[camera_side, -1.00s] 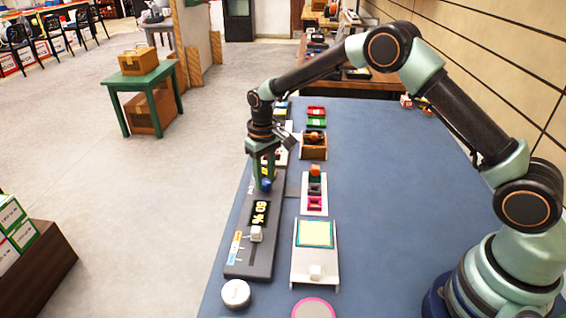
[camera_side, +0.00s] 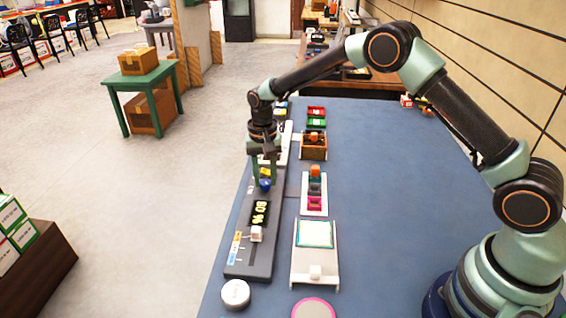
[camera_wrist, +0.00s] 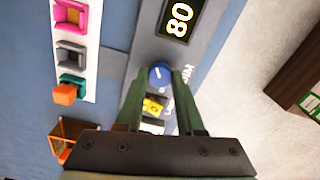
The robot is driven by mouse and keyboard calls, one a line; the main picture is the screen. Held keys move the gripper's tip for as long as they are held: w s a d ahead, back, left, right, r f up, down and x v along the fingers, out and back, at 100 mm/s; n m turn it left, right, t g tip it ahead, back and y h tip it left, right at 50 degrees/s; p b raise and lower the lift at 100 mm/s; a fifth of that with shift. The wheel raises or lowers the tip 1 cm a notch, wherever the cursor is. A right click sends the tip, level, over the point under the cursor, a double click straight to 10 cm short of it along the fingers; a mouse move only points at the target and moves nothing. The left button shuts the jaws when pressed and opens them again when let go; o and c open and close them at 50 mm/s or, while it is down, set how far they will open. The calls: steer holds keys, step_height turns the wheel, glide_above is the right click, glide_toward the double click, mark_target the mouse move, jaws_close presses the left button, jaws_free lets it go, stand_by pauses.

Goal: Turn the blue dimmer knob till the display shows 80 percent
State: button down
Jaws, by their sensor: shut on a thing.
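The blue dimmer knob (camera_side: 265,184) sits at the far end of a dark grey control panel (camera_side: 246,262). My gripper (camera_side: 265,179) points down over it and is shut on the knob, its green fingers on either side. In the wrist view the knob (camera_wrist: 160,73) shows between my fingertips (camera_wrist: 160,78), with a pale mark on its top. The display (camera_side: 260,214) on the panel reads 80 % in yellow digits; in the wrist view the display (camera_wrist: 179,18) also shows 80.
A white slider cap (camera_side: 256,234) sits on the panel near the display. A white stand with a pale panel (camera_side: 315,233) and a tray of coloured blocks (camera_side: 315,208) lie to the right. A round white button (camera_side: 235,293) is in front. The blue table's right half is clear.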

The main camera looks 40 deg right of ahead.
mark_target(265, 182)
stand_by(0.4)
steer(key=c, duration=0.5)
jaws_free()
step_height(265, 182, up, 12)
steer(key=shift+r, duration=0.1)
